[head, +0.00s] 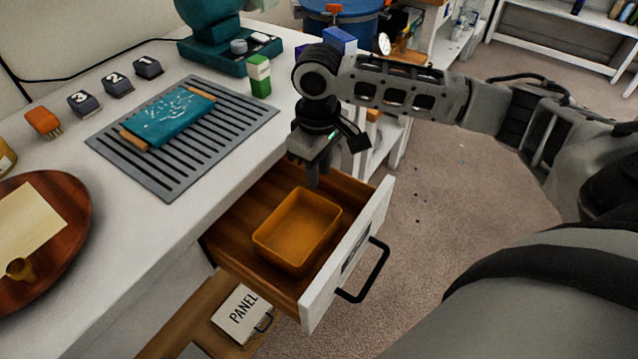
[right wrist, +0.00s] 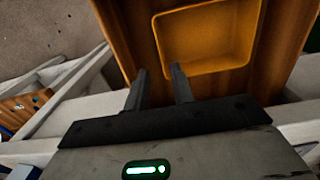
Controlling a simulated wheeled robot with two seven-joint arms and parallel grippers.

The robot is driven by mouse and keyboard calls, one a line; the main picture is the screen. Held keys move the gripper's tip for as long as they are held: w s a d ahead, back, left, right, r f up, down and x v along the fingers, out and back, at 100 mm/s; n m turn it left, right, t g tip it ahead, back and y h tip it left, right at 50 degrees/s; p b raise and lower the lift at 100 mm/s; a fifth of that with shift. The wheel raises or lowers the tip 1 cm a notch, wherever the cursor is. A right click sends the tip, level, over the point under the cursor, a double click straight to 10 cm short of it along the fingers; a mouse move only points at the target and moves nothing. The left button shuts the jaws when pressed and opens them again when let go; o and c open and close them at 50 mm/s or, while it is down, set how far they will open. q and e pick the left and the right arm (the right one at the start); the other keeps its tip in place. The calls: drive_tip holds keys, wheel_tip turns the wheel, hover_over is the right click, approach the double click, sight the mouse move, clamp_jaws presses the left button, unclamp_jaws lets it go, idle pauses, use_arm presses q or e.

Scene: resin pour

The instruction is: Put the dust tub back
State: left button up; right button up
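The dust tub, an orange-yellow open box (head: 297,232), sits upright inside the pulled-out wooden drawer (head: 238,226). It looks empty. My right gripper (head: 314,178) points down over the drawer, at the tub's far end. In the right wrist view the gripper (right wrist: 160,82) has its two fingers apart with nothing seen between them. One finger overlaps the edge of the tub (right wrist: 208,40) in that view; I cannot tell whether it touches. My left gripper is not in view.
The drawer's white front (head: 352,250) has a black handle (head: 366,272). A lower drawer holds a "PANEL" card (head: 240,312).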

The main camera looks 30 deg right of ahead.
wheel_tip(320, 180, up, 4)
drive_tip(key=shift+f, duration=0.1)
idle(0.6)
